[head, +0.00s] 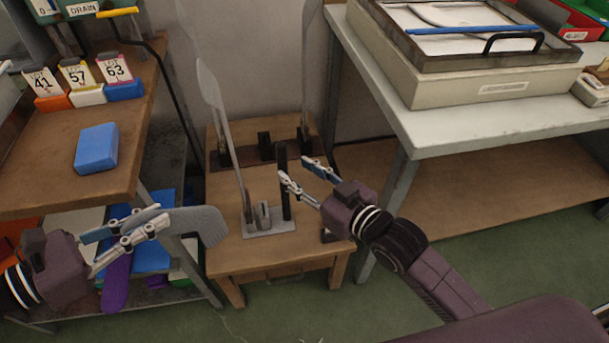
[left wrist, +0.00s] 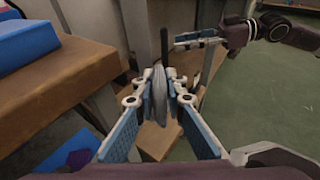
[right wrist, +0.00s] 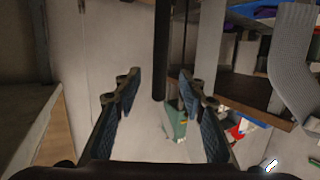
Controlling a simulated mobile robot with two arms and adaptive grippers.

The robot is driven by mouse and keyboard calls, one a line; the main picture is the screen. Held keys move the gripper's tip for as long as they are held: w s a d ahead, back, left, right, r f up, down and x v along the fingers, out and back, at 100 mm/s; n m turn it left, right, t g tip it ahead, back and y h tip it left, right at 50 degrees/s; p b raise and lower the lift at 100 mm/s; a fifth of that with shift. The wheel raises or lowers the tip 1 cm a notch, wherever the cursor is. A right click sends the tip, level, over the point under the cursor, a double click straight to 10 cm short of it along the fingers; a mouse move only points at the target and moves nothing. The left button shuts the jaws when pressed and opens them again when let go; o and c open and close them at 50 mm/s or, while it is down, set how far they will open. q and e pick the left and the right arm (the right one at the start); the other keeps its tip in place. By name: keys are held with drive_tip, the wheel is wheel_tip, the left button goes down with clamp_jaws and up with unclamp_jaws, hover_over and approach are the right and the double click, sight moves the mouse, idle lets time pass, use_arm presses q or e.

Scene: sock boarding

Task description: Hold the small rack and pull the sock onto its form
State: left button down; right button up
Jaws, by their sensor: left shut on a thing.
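The grey sock (head: 205,228) hangs from my left gripper (head: 160,216), which is shut on one end of it left of the small wooden table. In the left wrist view the sock (left wrist: 159,95) is pinched between the fingers. The small rack has a grey base plate (head: 270,229), an upright black post (head: 282,185) and a flat pale form (head: 222,120) tilting up to the left. My right gripper (head: 297,171) is open near the post's upper part. In the right wrist view the post (right wrist: 161,50) shows between the fingers; contact is not visible.
A second pale form (head: 308,70) stands on a dark bar at the back of the wooden table (head: 240,262). A shelf with a blue block (head: 97,149) is at left. A white bench (head: 480,118) with a framed tray is at right.

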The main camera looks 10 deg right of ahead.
sight(286, 163)
drive_tip(key=shift+x, duration=3.25)
drive_tip(key=c, duration=1)
